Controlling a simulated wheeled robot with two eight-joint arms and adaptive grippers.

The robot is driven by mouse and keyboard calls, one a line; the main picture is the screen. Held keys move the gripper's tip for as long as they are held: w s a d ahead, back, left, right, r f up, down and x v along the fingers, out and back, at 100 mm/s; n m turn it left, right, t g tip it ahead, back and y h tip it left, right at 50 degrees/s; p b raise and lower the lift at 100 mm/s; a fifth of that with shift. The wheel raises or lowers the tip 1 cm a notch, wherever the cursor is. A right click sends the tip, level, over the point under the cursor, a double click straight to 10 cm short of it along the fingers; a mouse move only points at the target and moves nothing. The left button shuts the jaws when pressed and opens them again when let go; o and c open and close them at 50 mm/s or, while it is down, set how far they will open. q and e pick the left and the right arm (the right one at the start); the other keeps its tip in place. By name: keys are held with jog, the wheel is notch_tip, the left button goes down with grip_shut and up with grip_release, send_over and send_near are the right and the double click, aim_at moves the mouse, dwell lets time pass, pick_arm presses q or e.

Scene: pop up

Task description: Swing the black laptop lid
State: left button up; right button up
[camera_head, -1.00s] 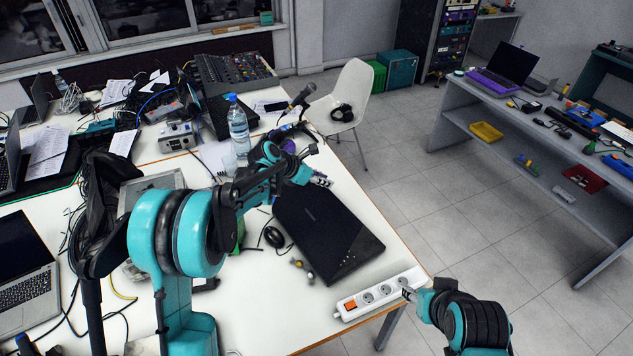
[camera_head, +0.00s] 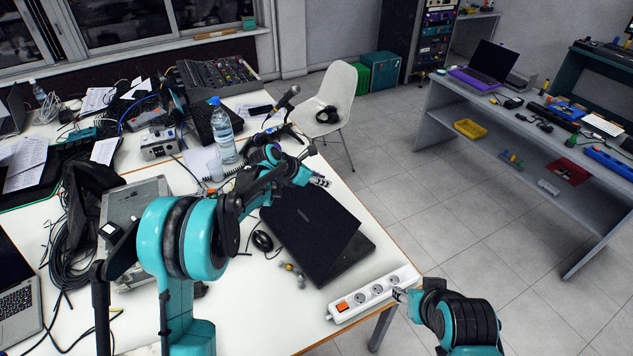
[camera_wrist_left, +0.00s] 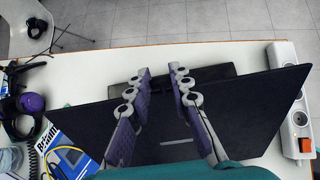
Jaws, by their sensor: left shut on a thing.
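The black laptop (camera_head: 308,235) lies on the white table in the head view. Its lid is tilted up a little, and part of the base (camera_head: 352,255) shows under its right edge. My left gripper (camera_head: 320,182) is at the lid's far edge in the head view. In the left wrist view, the dark lid (camera_wrist_left: 90,120) spans the picture under the fingers of my left gripper (camera_wrist_left: 160,76), which are shut on it; the exact contact is hard to see. My right gripper (camera_head: 400,295) is beside the power strip, away from the laptop; its jaw opening is too small to tell.
A white power strip (camera_head: 372,293) lies at the table's near right edge. A black mouse (camera_head: 262,241) and small parts (camera_head: 293,273) lie left of the laptop. A water bottle (camera_head: 223,132) and a microphone (camera_head: 285,98) stand behind.

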pick_arm(q)
jog(key=shift+b+x, duration=0.8)
jog(key=shift+x, duration=1.65)
jog(key=shift+w+r, duration=0.1)
jog(key=shift+r, duration=0.05)
jog(key=s+f+b+x, duration=0.1)
jog(key=b+x, duration=0.3)
jog(key=x, duration=0.4)
jog(key=shift+a, duration=0.35)
jog(key=shift+w+f, duration=0.1)
jog(key=shift+w+d+f+b, duration=0.3)
jog(key=shift+f+b, duration=0.45)
jog(key=shift+f, duration=0.45)
jog(key=shift+w+d+f+b, duration=0.25)
jog(key=shift+f+b, duration=0.45)
jog(key=shift+f, duration=0.5)
jog(key=shift+w+d+f+b, duration=0.2)
jog(key=shift+d+f+b, duration=0.2)
jog(key=shift+f+b, duration=0.6)
jog(key=shift+f, duration=0.25)
